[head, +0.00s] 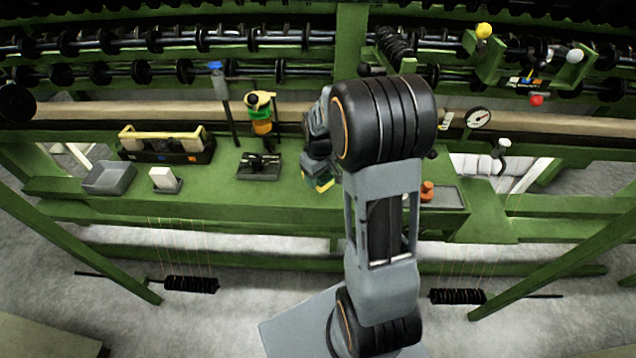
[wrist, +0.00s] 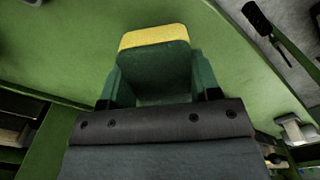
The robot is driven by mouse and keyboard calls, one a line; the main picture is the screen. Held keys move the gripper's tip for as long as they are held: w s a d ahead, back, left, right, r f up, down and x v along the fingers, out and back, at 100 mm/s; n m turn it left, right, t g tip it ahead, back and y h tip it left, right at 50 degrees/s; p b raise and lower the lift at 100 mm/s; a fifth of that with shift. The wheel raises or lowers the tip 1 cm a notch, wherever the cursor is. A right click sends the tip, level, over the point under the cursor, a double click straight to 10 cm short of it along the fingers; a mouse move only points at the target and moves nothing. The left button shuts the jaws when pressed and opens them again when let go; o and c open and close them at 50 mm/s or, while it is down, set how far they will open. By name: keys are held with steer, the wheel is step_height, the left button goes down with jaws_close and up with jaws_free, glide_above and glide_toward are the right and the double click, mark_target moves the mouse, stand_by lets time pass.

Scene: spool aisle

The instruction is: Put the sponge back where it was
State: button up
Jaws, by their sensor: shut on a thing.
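A sponge with a yellow layer and a dark green layer (wrist: 155,39) is held between the fingers of my gripper (wrist: 155,82) in the wrist view. Its yellow edge faces away from the gripper. In the head view the sponge (head: 322,185) shows just below my gripper (head: 318,166), over the green bench (head: 220,200). My arm hides part of the bench behind it. I cannot tell whether the sponge touches the bench, and no mark shows where it was before.
On the bench stand a grey bin (head: 108,178), a white block on a small holder (head: 164,179), a black toolbox (head: 172,150) and a dark tray (head: 258,174). An orange knobbed piece (head: 428,190) is right of my arm. Bare bench lies left of my gripper.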

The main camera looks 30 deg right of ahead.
steer(key=shift+w+a+f, duration=0.1)
steer(key=shift+w+f, duration=0.4)
steer(key=shift+f, duration=1.6)
steer(key=shift+f, duration=0.2)
steer(key=o, duration=0.8)
steer(key=shift+o, duration=0.2)
steer(key=shift+r, duration=0.1)
